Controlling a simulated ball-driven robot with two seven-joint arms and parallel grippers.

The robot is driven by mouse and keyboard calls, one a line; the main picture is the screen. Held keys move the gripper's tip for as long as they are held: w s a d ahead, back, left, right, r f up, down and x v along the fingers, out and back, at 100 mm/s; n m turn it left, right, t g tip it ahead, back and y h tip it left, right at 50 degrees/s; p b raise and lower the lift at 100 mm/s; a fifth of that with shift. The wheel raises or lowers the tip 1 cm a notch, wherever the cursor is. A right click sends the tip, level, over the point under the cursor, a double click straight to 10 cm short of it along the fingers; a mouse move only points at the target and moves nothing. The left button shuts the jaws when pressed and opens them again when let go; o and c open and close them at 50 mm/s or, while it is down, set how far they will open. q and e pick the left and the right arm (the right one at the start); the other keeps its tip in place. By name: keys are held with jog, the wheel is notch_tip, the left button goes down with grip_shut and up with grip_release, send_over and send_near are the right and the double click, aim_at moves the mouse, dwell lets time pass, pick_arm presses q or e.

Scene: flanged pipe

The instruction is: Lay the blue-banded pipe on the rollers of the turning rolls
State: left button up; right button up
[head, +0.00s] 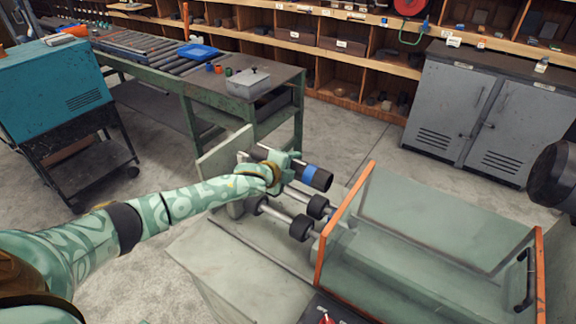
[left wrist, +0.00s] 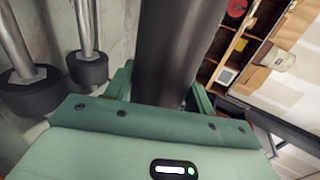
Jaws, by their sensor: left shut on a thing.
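The blue-banded pipe is dark grey, with its blue band (head: 309,175) near its right end. My left gripper (head: 284,168) is shut around the pipe to the left of the band. The pipe also shows in the left wrist view (left wrist: 172,55), running away between the fingers. The turning rolls have black rollers (head: 301,228) on bright steel shafts. The pipe is held beside and apparently above them; its exact height is unclear. Rollers also show left of the pipe in the left wrist view (left wrist: 88,68). My right gripper is not in view.
A clear guard with an orange frame (head: 344,208) stands just right of the rollers. A pale upright plate (head: 222,160) stands at their left end. A green workbench (head: 200,85) is behind, and a grey cabinet (head: 450,110) stands back right.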

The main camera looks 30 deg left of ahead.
pick_arm(q)
jog(key=shift+w+a+f, duration=0.15)
jog(key=shift+a+f, duration=0.4)
notch_tip(320, 180, down, 11)
jog(key=b, duration=1)
jog(key=shift+f, duration=0.15)
